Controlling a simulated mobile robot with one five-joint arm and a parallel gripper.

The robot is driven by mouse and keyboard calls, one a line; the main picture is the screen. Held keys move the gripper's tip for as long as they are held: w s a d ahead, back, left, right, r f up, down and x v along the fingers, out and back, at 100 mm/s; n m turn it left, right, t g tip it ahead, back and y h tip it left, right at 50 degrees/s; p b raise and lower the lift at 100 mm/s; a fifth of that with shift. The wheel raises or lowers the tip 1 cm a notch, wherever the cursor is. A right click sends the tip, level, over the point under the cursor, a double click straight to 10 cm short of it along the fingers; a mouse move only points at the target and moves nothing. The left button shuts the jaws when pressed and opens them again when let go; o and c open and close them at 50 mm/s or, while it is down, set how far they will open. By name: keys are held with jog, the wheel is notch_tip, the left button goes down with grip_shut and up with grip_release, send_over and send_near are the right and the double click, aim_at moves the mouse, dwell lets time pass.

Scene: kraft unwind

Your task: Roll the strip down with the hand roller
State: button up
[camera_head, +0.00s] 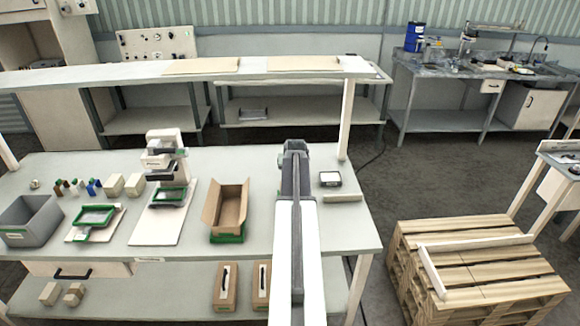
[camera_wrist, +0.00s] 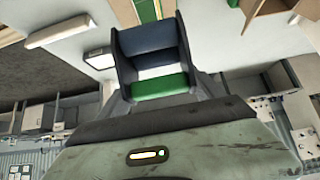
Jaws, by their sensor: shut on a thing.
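My gripper (camera_head: 296,170) is at the end of my arm, over the right part of the bench. In the head view its tips are hard to make out. In the wrist view a dark frame with blue bars and a green bar sits at my gripper's end. This looks like the hand roller (camera_wrist: 160,85), with my gripper shut on it. Beyond it lies a green panel with brown edges and a pale line (camera_wrist: 146,10), cut off by the picture's top. I cannot tell whether that line is the strip. My arm hides this spot in the head view.
An open cardboard box (camera_head: 230,205) stands left of my arm. A dark-framed white square (camera_head: 330,179) and a pale bar (camera_head: 342,198) lie to the right. A grey bin (camera_head: 30,222) and several small items are farther left. A pallet stack (camera_head: 480,260) stands right of the bench.

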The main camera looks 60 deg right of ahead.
jog(key=shift+s+f+b, duration=0.1)
jog(key=shift+f+b, duration=2.8)
jog(key=shift+f, duration=0.15)
jog(key=shift+f, duration=0.25)
jog(key=shift+s+a, duration=0.1)
